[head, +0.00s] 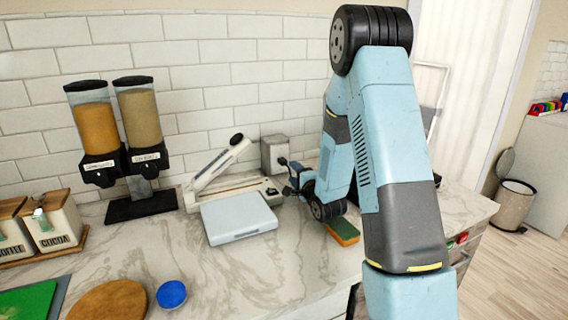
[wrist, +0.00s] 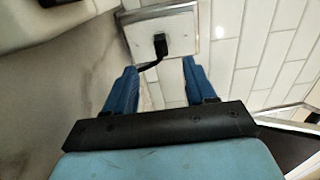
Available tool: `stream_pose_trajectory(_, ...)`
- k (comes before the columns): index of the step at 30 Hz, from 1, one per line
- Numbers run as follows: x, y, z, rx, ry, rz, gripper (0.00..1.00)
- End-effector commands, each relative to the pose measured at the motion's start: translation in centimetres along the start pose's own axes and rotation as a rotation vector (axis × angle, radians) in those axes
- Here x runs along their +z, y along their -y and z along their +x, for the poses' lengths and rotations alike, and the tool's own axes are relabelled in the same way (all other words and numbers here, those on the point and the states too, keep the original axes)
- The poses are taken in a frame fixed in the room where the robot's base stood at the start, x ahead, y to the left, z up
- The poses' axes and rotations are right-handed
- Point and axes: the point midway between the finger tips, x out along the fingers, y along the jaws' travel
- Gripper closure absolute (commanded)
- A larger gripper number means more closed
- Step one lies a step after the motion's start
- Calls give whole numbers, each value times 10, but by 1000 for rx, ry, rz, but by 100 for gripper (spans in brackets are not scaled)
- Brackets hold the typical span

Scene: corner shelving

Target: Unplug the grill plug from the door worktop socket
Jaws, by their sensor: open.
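A long hinged appliance (head: 220,182) and a pale flat scale-like box (head: 238,217) stand left of my gripper. A green-and-orange sponge (head: 342,232) lies by my wrist. Two dispensers (head: 128,130) stand farther left. The front middle worktop (head: 225,275) is clear.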

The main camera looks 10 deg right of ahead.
Motion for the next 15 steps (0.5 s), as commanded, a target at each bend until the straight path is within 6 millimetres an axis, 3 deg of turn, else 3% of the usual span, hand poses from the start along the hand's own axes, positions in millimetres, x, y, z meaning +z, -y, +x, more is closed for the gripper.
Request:
stream_pose_trajectory(9, 0, 0, 2, 0, -1, -2, 45)
stream_pose_trajectory(15, -1, 0, 15, 0, -1, -3, 45)
